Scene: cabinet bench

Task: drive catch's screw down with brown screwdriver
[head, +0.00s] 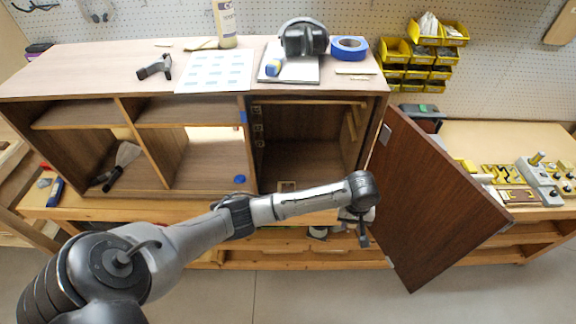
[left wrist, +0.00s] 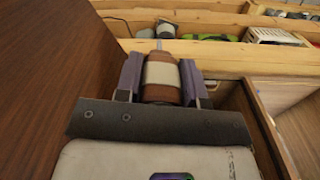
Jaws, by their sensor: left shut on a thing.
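My left gripper (head: 362,232) hangs in front of the open cabinet bay, near the door's inner face; it also shows in the left wrist view (left wrist: 160,82). Its fingers are shut on the brown screwdriver (left wrist: 161,78), gripping the handle with its pale middle band. The grey shaft points away from the gripper, and its tip touches nothing that I can make out. In the head view I cannot make out the screwdriver. A small pale fitting (head: 287,187) sits at the bay's front floor edge; I cannot tell whether it is the catch. No screw can be made out. My right gripper is not in view.
The cabinet's brown door (head: 435,195) stands open to the right of the bay. A scraper (head: 122,165) leans in the left bay. Yellow bins (head: 410,73) hang behind.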

